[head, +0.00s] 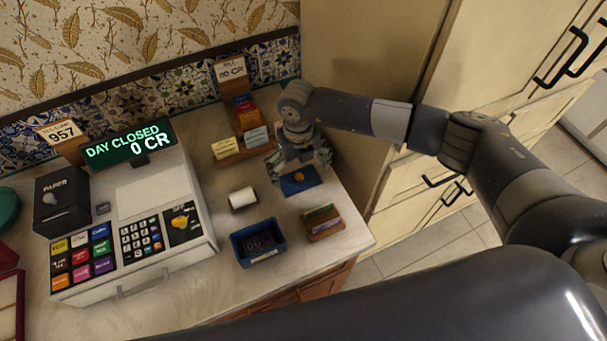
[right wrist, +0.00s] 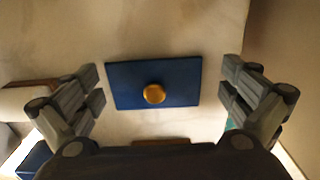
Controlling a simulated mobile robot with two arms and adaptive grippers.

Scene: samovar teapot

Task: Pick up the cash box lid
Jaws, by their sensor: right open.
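The cash box lid is a flat blue rectangle (head: 299,181) with a round gold knob, lying on the counter near its right edge. It also shows in the right wrist view (right wrist: 125,88), centred between the fingers. My right gripper (head: 299,167) is above the lid with its fingers spread on either side, open and empty. In the right wrist view the gripper's fingers (right wrist: 165,92) are apart from the lid and the knob. The open blue cash box (head: 257,243) stands nearer the front of the counter, with dark contents inside. My left gripper does not show.
A cash register (head: 150,240) fills the left of the counter. A white roll in a holder (head: 242,199) and a small wooden card holder (head: 323,223) stand near the cash box. A wooden rack with coloured cards (head: 240,145) is behind. Cabinets (head: 440,110) are at right.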

